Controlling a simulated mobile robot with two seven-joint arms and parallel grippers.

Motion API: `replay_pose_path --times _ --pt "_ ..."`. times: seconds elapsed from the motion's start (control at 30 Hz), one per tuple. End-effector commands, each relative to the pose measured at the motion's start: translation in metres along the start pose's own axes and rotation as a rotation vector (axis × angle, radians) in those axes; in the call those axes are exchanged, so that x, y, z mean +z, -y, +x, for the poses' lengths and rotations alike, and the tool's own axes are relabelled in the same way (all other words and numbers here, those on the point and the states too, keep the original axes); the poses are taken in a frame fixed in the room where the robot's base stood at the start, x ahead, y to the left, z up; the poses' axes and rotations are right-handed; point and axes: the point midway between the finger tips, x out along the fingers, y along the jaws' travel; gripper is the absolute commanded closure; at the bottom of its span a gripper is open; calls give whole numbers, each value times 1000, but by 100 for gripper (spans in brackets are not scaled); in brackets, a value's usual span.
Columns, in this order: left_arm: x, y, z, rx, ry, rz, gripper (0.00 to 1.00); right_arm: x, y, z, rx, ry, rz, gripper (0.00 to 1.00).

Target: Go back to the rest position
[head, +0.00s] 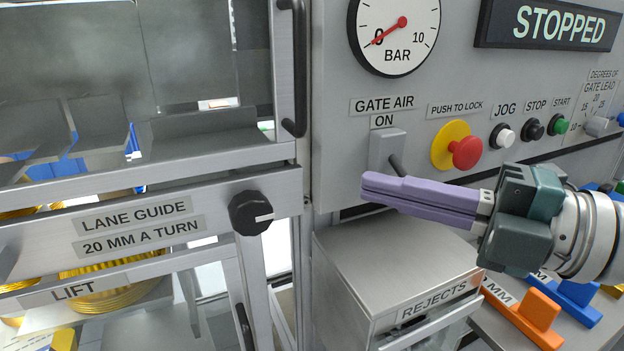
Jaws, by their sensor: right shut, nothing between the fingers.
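My right gripper (366,188) comes in from the right with its purple fingers closed together and nothing between them. Its tips are in front of the panel, just below the gate air switch (383,147). The switch has a dark lever, partly covered by the fingers, and a label reading ON above it. I cannot tell whether the tips touch the lever. My left gripper is out of view.
The panel has a pressure gauge (394,33) with its needle near 0, a red push-to-lock button (466,152) and a STOPPED display (550,24). A REJECTS box (375,262) stands below. A dark lane guide knob (251,213) is left; orange blocks (525,318) lie lower right.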

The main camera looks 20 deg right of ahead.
Motion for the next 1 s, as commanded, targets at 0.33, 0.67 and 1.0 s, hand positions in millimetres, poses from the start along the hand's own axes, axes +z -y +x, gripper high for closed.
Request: replay_pose_path --times 0.33,0.67,1.0 --pt "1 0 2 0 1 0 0 3 0 -24 0 0 -1 100" --pt "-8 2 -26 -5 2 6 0 26 -5 -18 -50 363 344 100" --pt "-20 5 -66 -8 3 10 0 -7 31 -68 -279 987 1098 100"
